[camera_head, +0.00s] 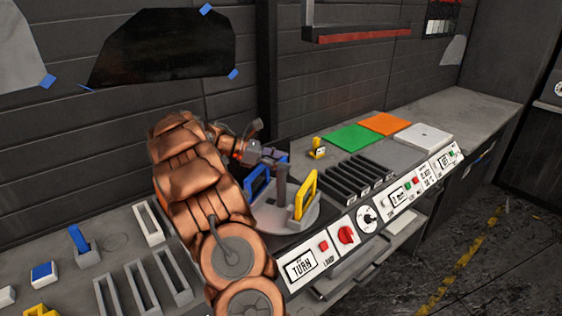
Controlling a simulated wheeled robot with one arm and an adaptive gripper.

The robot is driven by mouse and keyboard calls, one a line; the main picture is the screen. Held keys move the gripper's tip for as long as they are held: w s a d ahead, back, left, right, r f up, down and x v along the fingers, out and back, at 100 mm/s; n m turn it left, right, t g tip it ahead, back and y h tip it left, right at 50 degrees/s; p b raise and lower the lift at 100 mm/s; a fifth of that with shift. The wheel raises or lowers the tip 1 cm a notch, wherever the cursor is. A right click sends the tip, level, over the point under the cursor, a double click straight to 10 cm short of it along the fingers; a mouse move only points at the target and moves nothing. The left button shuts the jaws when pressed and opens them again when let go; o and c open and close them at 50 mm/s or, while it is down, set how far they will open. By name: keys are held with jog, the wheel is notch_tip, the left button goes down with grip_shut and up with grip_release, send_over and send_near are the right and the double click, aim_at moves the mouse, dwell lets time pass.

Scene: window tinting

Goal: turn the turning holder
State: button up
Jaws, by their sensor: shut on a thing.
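The turning holder (272,216) is a round grey plate set in the bench, with a dark upright post (281,188) in its middle. A yellow frame (306,194) stands upright on its right side and a blue frame (258,184) on its left side. My gripper (272,155) reaches over the holder from behind my copper-coloured arm. It is shut at the top of the holder, close to the post and the blue frame. The arm and fingers hide exactly which part is held.
Dark slotted racks (352,182), a green plate (350,138) and an orange plate (385,124) lie right of the holder. Grey slotted racks (174,277) stand left.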

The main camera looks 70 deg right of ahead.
grip_shut()
dwell(1.3)
jog(key=o, duration=1)
grip_release()
jog(key=v, duration=1.2)
jog(key=shift+c, duration=0.2)
